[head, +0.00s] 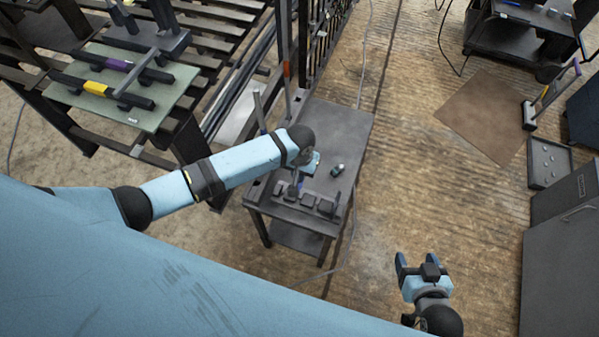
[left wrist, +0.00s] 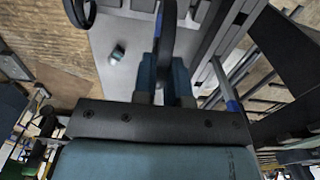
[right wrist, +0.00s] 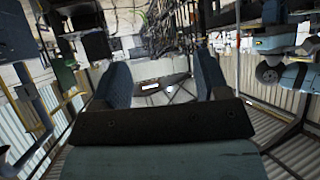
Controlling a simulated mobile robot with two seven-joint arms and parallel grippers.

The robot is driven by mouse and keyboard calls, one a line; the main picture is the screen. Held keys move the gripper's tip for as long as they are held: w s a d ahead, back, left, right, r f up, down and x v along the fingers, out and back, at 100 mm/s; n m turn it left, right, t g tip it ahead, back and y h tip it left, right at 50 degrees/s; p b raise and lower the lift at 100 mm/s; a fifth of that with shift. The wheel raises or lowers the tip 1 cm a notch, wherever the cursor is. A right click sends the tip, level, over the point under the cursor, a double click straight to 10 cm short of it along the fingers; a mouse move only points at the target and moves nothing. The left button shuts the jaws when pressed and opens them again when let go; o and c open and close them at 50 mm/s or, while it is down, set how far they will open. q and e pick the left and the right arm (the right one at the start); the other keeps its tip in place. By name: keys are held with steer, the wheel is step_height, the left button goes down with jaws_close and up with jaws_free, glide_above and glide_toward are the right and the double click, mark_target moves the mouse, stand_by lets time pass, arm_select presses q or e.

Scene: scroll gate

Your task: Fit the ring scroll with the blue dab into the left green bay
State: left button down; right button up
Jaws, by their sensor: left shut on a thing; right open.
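My left gripper (head: 303,170) is over the small grey table, mostly hidden by its own wrist in the head view. In the left wrist view its fingers (left wrist: 166,82) are shut on a dark, narrow curved piece, which looks like the ring scroll (left wrist: 166,40), with a small bluish patch near its edge. A dark curved loop (left wrist: 80,10) shows at the top left there; I cannot tell if it belongs to the same piece. My right gripper (head: 417,265) is open and empty, over bare floor. The dark barred gate (head: 322,35) stands behind the table; I cannot make out its green bays.
The grey table (head: 345,125) carries a small dark cylinder (head: 337,170) and several dark blocks (head: 308,200) along its front edge. A post with an orange band (head: 287,72) rises at its left. A green board (head: 165,110) with dark fittings lies on a slatted bench.

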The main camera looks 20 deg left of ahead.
arm_select(q)
steer(key=shift+r, duration=0.8)
